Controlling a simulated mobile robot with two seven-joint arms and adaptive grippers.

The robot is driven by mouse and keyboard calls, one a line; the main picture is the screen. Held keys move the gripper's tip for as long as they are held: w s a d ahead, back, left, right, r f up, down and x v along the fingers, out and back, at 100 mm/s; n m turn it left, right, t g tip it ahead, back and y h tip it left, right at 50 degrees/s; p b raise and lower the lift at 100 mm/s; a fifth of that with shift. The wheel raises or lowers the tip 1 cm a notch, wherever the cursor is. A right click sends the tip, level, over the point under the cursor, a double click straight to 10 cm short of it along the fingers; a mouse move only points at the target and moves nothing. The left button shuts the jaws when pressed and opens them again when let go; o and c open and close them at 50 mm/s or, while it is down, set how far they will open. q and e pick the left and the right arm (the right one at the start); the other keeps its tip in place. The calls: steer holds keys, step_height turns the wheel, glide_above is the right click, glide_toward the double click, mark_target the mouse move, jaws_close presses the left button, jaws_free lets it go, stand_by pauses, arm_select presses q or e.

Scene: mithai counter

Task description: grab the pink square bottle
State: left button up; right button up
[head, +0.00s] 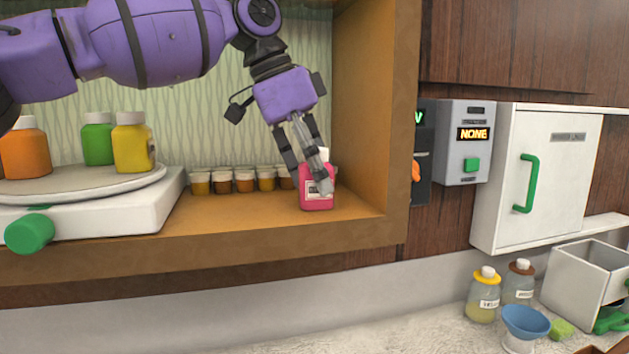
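The pink square bottle (316,201) stands upright on the wooden shelf near its right wall. It has a pale cap and a white label. My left gripper (308,180) reaches down to it from above and behind the left. One grey fingertip lies across the front of the bottle and covers part of its label. The other fingertip is hidden or hard to make out, so I cannot tell whether the fingers grip the bottle. My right gripper is not in view.
Several small brown-capped jars (245,181) stand behind and left of the bottle. A white turntable base (120,215) carries orange, green and yellow bottles. The shelf's right wall (365,120) is close. Right of it hang a NONE display box (465,165) and a white cabinet (540,150).

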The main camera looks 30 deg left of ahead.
arm_select(q)
steer(key=shift+c, duration=1.3)
steer(key=c, duration=1.1)
steer(key=shift+c, duration=0.2)
